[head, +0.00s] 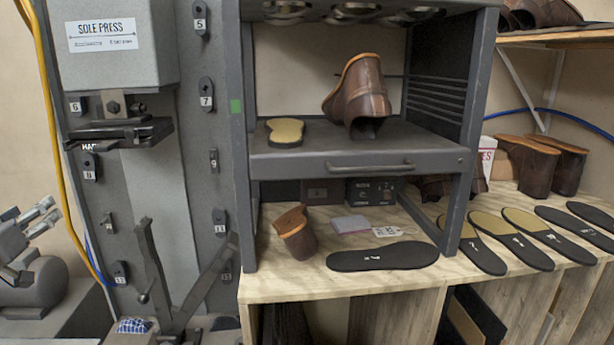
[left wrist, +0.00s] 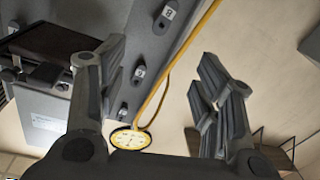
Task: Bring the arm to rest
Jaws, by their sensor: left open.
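My left gripper (head: 36,238) is at the left edge of the head view, to the left of the grey sole press (head: 160,195). Its fingers are apart and nothing is between them. In the left wrist view the two fingers (left wrist: 163,100) stand wide open. Behind them are the pale wall, the yellow hose (left wrist: 182,60) and the numbered side of the press. I see no contact between the gripper and the press. My right gripper is in neither view.
A metal frame with a shelf (head: 350,150) holds a brown boot (head: 362,98) and a tan sole (head: 285,131). The wooden bench (head: 300,280) carries several dark soles. Dark metal levers (head: 150,275) stand low before the press. The pale wall left of the hose is bare.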

